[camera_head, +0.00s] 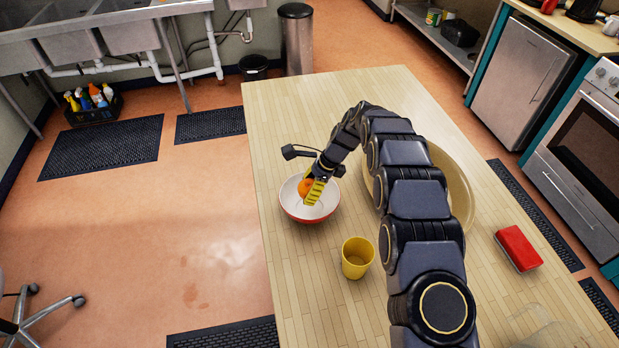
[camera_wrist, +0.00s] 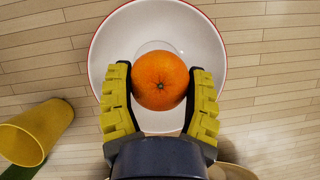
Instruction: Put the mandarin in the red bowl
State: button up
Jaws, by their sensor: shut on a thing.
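The orange mandarin (camera_wrist: 160,80) is between the two yellow fingers of my gripper (camera_wrist: 160,90) in the wrist view, and both fingers press on its sides. In the head view the mandarin (camera_head: 305,187) shows partly behind my gripper (camera_head: 312,192). The bowl (camera_head: 292,208) has a white inside and a red outside and stands upright on the table. My gripper holds the mandarin over the bowl's opening. In the wrist view the bowl (camera_wrist: 112,50) lies behind the mandarin. I cannot tell whether the mandarin touches the bowl's bottom.
A yellow cup (camera_head: 356,260) stands on the wooden table (camera_head: 290,110), nearer than the bowl. A large round tan dish (camera_head: 458,190) is partly hidden behind my arm. A red box-like item (camera_head: 518,248) lies at the right. The table's far end is clear.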

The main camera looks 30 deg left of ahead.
aim_at(302, 184)
jog(key=shift+f, duration=0.85)
jog(key=o, duration=1.1)
jog(key=shift+o, duration=0.2)
jog(key=shift+r, duration=3.55)
